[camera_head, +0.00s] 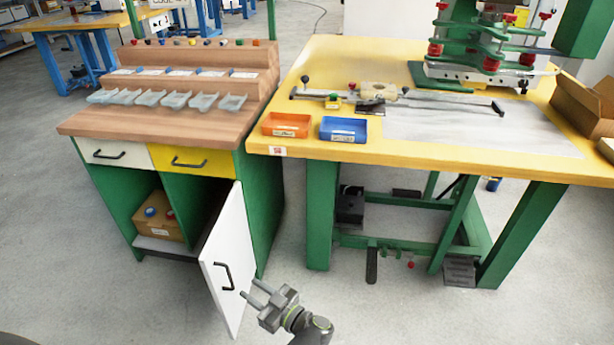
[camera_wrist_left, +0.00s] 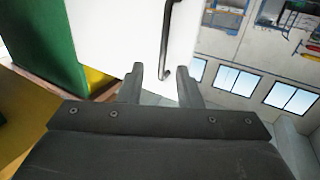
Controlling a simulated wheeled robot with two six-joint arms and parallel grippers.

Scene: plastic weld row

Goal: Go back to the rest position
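My left gripper (camera_head: 248,288) is low in front of the cabinet in the head view. It is open, its two fingers apart with nothing between them that I can see held. The white cabinet door (camera_head: 228,245) stands swung open. Its black handle (camera_head: 222,276) is just left of my fingertips. In the left wrist view the handle (camera_wrist_left: 167,40) lies ahead of my open fingers (camera_wrist_left: 158,80), nearer the right one, against the white door (camera_wrist_left: 110,35). Whether a finger touches it I cannot tell. My right gripper is not in view.
The green cabinet's wooden top (camera_head: 150,120) carries several clear scoops. A cardboard box (camera_head: 158,222) sits inside the cabinet. The yellow workbench (camera_head: 400,160) at right holds an orange bin (camera_head: 287,125) and a blue bin (camera_head: 343,130).

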